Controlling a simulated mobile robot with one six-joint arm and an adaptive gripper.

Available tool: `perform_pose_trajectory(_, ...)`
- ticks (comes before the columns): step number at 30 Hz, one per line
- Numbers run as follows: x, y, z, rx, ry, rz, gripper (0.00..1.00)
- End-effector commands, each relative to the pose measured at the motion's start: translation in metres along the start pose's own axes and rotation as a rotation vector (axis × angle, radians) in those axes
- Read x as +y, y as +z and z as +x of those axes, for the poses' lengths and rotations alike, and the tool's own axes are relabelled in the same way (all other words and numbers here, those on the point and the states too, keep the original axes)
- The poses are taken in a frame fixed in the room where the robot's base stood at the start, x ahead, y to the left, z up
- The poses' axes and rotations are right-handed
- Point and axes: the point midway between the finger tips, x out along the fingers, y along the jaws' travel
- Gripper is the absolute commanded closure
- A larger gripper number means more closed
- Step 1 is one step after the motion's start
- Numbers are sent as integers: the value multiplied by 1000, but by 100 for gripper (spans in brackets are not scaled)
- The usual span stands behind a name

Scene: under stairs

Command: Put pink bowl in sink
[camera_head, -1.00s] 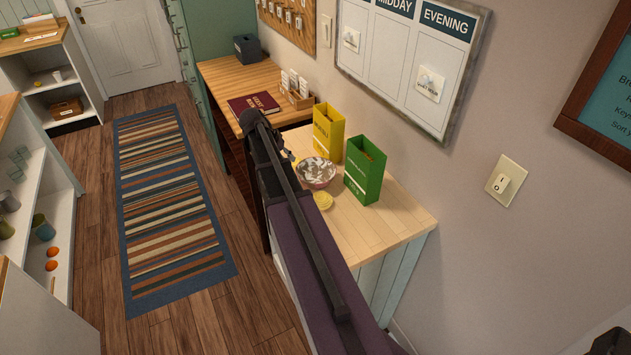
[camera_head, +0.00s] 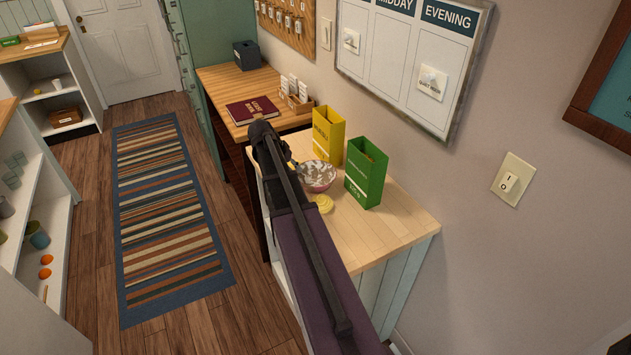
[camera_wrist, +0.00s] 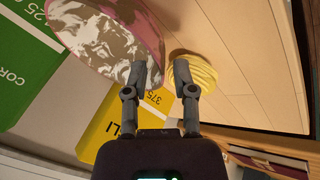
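The pink bowl (camera_head: 318,176), with a grey-and-white patterned inside, stands on the light wooden counter (camera_head: 390,236), partly hidden behind my arm. In the wrist view the bowl (camera_wrist: 110,38) fills the upper left. My gripper (camera_wrist: 160,75) is open, with its left finger overlapping the bowl's rim and its right finger by a ridged yellow round item (camera_wrist: 197,78). In the head view my arm hides the fingertips. No sink shows.
A yellow box (camera_head: 328,137) and a green box (camera_head: 366,172) stand close behind and beside the bowl. A wooden desk with a dark red book (camera_head: 252,110) adjoins. The striped rug (camera_head: 168,210) lies on open floor.

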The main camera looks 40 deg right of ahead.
Motion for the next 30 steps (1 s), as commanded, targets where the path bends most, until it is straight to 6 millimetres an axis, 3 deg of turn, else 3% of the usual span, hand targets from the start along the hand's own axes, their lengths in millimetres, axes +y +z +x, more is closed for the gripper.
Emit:
perform_pose_trajectory(8, -1, 0, 8, 0, 0, 0, 65)
perform_pose_trajectory(21, -1, -1, 45, 0, 0, 0, 65)
perform_pose_trajectory(30, 0, -2, 52, 0, 0, -1, 65)
